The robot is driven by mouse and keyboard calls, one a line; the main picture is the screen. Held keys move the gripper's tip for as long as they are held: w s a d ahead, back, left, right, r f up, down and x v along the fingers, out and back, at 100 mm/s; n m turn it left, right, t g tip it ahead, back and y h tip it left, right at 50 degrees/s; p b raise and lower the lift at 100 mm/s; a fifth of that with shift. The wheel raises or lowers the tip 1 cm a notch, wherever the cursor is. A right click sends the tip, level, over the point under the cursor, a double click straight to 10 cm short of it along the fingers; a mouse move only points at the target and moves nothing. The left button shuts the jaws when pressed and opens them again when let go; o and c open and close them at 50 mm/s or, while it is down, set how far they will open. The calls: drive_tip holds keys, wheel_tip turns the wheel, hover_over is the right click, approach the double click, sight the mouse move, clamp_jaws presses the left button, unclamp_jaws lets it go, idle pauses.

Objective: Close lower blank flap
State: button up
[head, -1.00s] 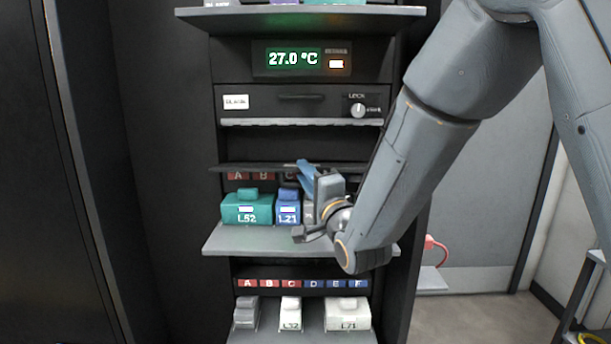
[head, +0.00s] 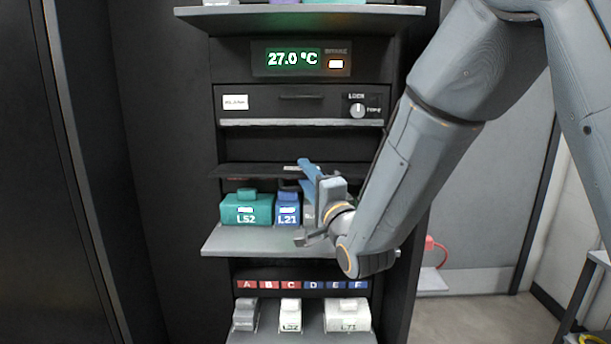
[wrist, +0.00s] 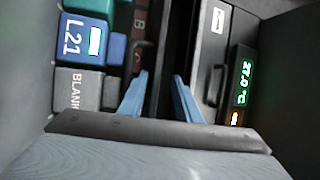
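A thin dark flap (head: 255,171) juts out above the middle shelf in the head view, tilted slightly. I take it for the lower blank flap, though I cannot read a label on it. My gripper (head: 305,176) is at the right part of its edge, and the fingers hide some of it. In the wrist view my gripper (wrist: 158,88) has its two blue fingers apart with a dark gap between them. A curved handle (wrist: 141,62) shows beside the left finger. I cannot tell whether a finger touches the flap.
A closed panel (head: 300,103) with a white label, handle and lock knob is above. The middle shelf (head: 270,240) holds a teal L52 block (head: 247,210), a blue L21 block (head: 288,210) and a grey BLANK block (wrist: 80,90), close to my gripper. A lower shelf holds pale blocks.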

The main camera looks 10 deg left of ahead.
drive_tip(key=shift+s+d+f+b, duration=0.65)
drive_tip(key=shift+d+f, duration=0.05)
drive_tip(key=shift+f, duration=0.25)
drive_tip(key=shift+s+d+f+b, duration=0.65)
drive_tip(key=shift+s+f+b, duration=0.05)
drive_tip(key=shift+f, duration=0.25)
drive_tip(key=shift+s+d+f+b, duration=0.65)
drive_tip(key=shift+d+f, duration=0.05)
drive_tip(key=shift+f, duration=0.25)
drive_tip(key=shift+s, duration=0.1)
drive_tip(key=b+v, duration=0.1)
drive_tip(key=v, duration=0.4)
drive_tip(key=shift+s+d, duration=0.1)
drive_tip(key=shift+d, duration=0.05)
drive_tip(key=shift+p, duration=0.6)
drive_tip(key=p, duration=0.2)
drive_tip(key=shift+s+d+p, duration=0.15)
drive_tip(key=shift+s+p, duration=0.1)
drive_tip(key=shift+p, duration=0.05)
drive_tip(key=p+v, duration=0.1)
drive_tip(key=p, duration=0.3)
drive_tip(key=shift+s+d+f+p, duration=0.15)
drive_tip(key=shift+s+p, duration=0.1)
drive_tip(key=shift+p, duration=0.1)
